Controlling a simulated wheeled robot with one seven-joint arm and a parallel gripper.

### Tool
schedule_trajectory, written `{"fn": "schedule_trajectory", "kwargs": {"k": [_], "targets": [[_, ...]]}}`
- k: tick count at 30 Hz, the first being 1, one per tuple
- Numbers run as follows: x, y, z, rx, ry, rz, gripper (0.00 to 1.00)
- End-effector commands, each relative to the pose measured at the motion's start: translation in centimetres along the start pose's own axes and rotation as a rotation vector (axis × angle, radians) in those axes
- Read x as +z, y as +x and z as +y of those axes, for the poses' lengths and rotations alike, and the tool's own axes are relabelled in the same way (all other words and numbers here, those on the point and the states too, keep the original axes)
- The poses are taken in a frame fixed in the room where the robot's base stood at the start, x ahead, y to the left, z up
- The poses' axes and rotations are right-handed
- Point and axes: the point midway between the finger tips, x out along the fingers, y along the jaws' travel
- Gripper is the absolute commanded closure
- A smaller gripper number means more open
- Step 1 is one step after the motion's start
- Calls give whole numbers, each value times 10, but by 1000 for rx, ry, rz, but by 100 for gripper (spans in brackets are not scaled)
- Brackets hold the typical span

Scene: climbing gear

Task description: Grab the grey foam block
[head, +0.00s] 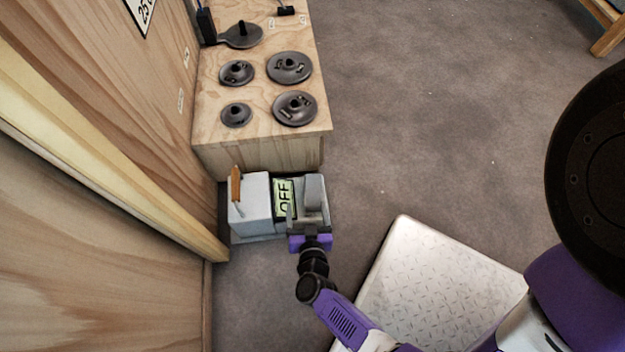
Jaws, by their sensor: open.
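A grey block (314,190) with a rounded top, which looks like the grey foam block, sits at the right end of a low grey unit on the floor. It is just right of a display (285,196) reading "OFF". My gripper (309,213) comes from below in the head view, its purple palm on the near side of the block. Its jaws are open, with the fingers reaching along the block's left and right sides. I cannot tell whether they touch it. The block's near lower part is hidden by the gripper.
A light grey box (250,203) with an orange-brown handle (236,184) stands left of the display. Behind is a wooden box (262,150) bearing several dark round discs. A wooden wall (110,150) closes the left. A metal plate (430,275) lies front right. Floor to the right is clear.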

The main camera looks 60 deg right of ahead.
Motion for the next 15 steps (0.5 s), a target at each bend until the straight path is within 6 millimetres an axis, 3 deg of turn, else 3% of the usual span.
{"fn": "schedule_trajectory", "kwargs": {"k": [1,3,9,15], "targets": [[23,21,9,34,-8,-5,22],[35,35,18,67,-21,-15,22],[49,52,30,110,-40,-28,22],[51,72,33,114,-41,-28,22]]}}
